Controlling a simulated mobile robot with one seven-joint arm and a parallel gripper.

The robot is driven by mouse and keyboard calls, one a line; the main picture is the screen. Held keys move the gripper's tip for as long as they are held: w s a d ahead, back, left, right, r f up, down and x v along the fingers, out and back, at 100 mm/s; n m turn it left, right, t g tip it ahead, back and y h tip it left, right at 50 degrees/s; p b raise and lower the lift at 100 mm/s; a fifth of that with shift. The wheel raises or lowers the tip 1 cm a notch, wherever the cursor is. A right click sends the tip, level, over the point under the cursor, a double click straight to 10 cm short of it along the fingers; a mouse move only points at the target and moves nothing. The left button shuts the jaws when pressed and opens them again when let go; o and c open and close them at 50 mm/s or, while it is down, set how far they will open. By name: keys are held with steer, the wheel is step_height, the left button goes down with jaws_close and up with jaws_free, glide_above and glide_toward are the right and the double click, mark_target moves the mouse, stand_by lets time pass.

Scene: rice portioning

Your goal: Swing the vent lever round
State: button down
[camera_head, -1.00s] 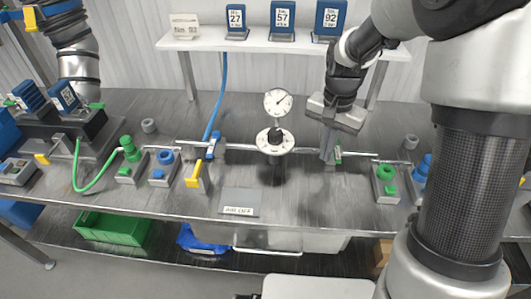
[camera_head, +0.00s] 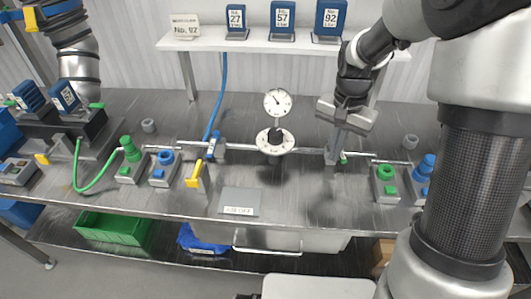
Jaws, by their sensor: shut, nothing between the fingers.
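My gripper (camera_head: 333,158) is shut and empty, pointing down at the valve on the right part of the pipe. No readable label says which one is the vent lever. The round gauge (camera_head: 277,102) stands above a white dial-like disc (camera_head: 275,141) between the valves.
Green-button (camera_head: 386,181) and blue-button (camera_head: 163,168) boxes stand along the pipe (camera_head: 310,150). A grey sign plate (camera_head: 239,201) lies in front. A white shelf (camera_head: 265,44) with blue display blocks stands behind. The bench between sign and gripper is clear.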

steer(key=shift+w+d, duration=0.1)
steer(key=shift+d, duration=1)
steer(key=shift+w+d, duration=0.2)
steer(key=shift+d, duration=0.35)
steer(key=shift+w+d, duration=0.15)
steer(key=shift+d, duration=0.4)
